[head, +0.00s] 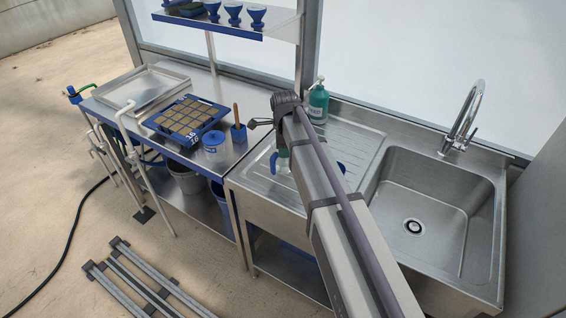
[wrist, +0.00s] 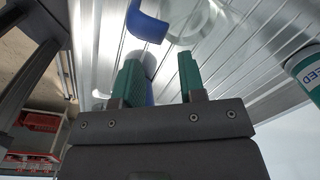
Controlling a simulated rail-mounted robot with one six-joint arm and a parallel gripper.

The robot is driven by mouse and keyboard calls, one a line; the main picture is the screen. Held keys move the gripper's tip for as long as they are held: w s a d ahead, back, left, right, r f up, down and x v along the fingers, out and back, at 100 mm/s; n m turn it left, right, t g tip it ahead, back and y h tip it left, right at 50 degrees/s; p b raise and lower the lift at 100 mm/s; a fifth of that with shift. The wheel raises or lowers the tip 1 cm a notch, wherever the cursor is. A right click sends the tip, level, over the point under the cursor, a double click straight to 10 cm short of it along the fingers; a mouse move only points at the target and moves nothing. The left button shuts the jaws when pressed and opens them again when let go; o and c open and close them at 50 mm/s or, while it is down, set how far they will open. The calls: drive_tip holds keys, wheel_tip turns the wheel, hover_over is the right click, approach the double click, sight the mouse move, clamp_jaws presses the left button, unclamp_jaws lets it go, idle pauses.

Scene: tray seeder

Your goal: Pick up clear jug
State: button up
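The clear jug (wrist: 196,18) shows in the wrist view as a see-through round shape on the ribbed steel drainboard, at the top of the picture. A curved blue part (wrist: 148,26) beside it looks like its handle. More blue shows behind my left finger; I cannot tell whether it is the same piece. My gripper (wrist: 160,75) has two green fingers spread apart, with nothing clearly held between them. In the head view my arm covers much of the drainboard. A blue piece (head: 273,163) shows just left of it, below a green fingertip.
A green soap bottle (head: 318,102) stands at the back of the drainboard (head: 345,138), right of my gripper. The sink basin (head: 445,205) and tap (head: 465,120) are further right. A left bench holds a seed tray (head: 186,118), blue tub (head: 213,141) and blue pot (head: 238,134).

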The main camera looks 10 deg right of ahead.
sight(285, 160)
drive_tip(key=f+b, duration=0.2)
drive_tip(key=f, duration=0.1)
drive_tip(key=f+b, duration=0.2)
drive_tip(key=shift+w+d, duration=0.15)
drive_tip(key=shift+w, duration=0.1)
drive_tip(key=shift+r, duration=0.2)
clamp_jaws()
